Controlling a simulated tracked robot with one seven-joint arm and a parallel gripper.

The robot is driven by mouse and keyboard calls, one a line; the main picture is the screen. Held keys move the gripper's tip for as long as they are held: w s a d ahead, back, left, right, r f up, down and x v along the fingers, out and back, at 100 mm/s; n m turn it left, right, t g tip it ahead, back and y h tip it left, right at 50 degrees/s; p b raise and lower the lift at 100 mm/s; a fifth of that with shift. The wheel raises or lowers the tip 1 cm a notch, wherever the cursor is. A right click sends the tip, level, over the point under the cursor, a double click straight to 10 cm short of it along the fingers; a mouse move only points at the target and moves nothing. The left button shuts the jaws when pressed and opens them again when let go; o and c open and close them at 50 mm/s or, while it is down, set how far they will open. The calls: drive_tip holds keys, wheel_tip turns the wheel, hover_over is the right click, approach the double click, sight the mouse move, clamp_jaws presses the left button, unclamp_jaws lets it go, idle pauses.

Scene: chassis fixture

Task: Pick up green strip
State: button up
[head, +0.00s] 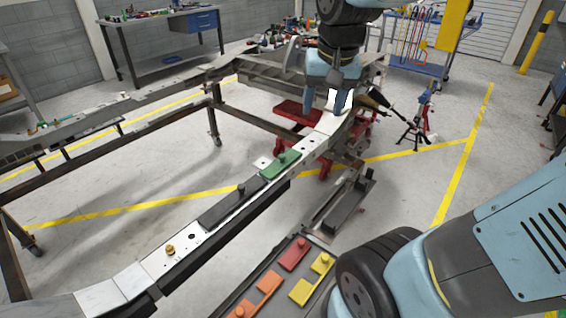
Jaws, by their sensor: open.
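The green strip (280,165) lies on the pale top face of the chassis rail (160,262), near the middle of the head view. It has a raised green knob and sits end to end with a dark strip (228,204) that has a dark knob. My gripper (340,108) is above the rail, beyond the green strip and up to the right of it. Its blue fingers point down and are apart, with nothing visible between them. A white patch shows behind the fingers.
A tray at the bottom holds a red strip (294,254), orange strips (266,283) and a yellow strip (311,279). A brass knob (171,250) stands on the near rail. A red stand (300,112) is under the frame. A workbench (160,22) and a blue cart (420,62) stand behind.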

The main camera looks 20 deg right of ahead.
sight(282, 155)
drive_tip(key=w+a+f+m+g+h, duration=0.2)
drive_tip(key=w+f+m+h, duration=0.2)
drive_tip(key=w+f, duration=0.4)
drive_tip(key=w+a+f+m+g+h, duration=0.2)
drive_tip(key=w+f+m+h, duration=0.2)
drive_tip(key=w+f, duration=0.4)
drive_tip(key=w+a+f+m+g+h, duration=0.2)
drive_tip(key=w+f, duration=0.6)
drive_tip(key=f, duration=0.5)
drive_tip(key=shift+w+a+m+h, duration=0.3)
drive_tip(key=shift+a+m+h, duration=0.2)
drive_tip(key=shift+m+h, duration=0.45)
drive_tip(key=w+a+f+m+t+h, duration=0.3)
drive_tip(key=w+a+f+t+h, duration=0.1)
drive_tip(key=a+f+h, duration=0.25)
drive_tip(key=d, duration=0.7)
drive_tip(key=shift+w+d, duration=0.3)
drive_tip(key=shift+w, duration=0.05)
drive_tip(key=shift+w+d+f, duration=0.1)
drive_tip(key=shift+w+d, duration=0.05)
drive_tip(key=shift+d, duration=0.75)
drive_tip(key=shift+w+d+r, duration=0.1)
drive_tip(key=shift+w+d, duration=0.1)
drive_tip(key=shift+d, duration=0.65)
drive_tip(key=shift+w+d+f, duration=0.1)
drive_tip(key=shift+w+d, duration=0.05)
drive_tip(key=shift+d, duration=0.75)
drive_tip(key=shift+c, duration=0.4)
